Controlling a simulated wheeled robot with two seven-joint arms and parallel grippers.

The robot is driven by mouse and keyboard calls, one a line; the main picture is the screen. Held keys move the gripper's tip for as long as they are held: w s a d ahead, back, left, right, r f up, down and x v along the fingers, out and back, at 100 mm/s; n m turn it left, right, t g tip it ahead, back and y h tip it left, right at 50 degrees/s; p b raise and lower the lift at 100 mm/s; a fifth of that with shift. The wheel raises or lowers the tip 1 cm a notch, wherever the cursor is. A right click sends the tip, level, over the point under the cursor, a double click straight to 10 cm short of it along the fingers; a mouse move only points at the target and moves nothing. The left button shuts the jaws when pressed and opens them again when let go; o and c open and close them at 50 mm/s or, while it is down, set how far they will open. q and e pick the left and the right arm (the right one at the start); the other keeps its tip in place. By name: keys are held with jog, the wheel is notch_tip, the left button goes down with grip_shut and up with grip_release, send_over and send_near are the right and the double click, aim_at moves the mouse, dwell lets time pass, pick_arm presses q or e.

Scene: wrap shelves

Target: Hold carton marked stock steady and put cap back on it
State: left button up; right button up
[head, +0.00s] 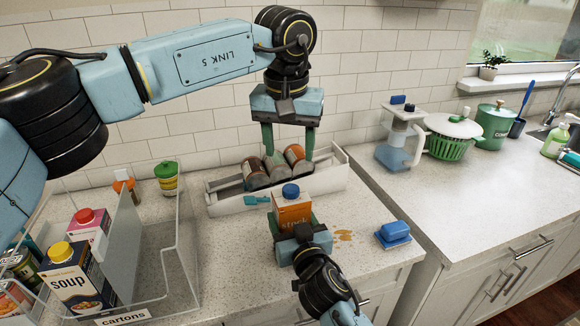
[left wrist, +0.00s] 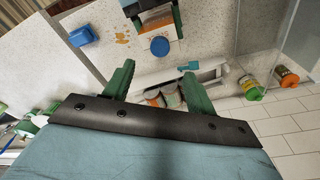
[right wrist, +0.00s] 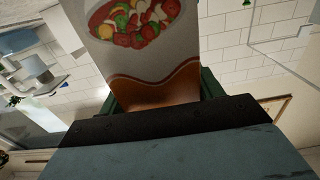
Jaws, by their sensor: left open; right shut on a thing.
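The orange carton marked stock (head: 293,212) stands upright on the counter; it also fills the upper middle of the right wrist view (right wrist: 145,70). My right gripper (head: 295,232) is shut around its lower part. A blue cap (head: 290,190) sits on top of the carton and looks level; whether it is fully seated I cannot tell. It shows as a blue disc in the left wrist view (left wrist: 159,46). My left gripper (head: 288,145) is open and empty, fingers pointing down, above and apart from the cap.
A white rack (head: 330,178) with several cans lies behind the carton, a teal tag at its front. A clear bin (head: 165,270) with cartons stands left.

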pick_arm(q)
jog(key=shift+s+r, duration=0.2)
jog(key=shift+r, duration=1.2)
pick_arm(e)
jog(key=shift+f, duration=0.1)
jog(key=o, duration=2)
jog(key=shift+c, duration=0.2)
jog(key=shift+s, duration=0.15)
jog(key=v, duration=1.3)
jog(key=shift+s, duration=0.15)
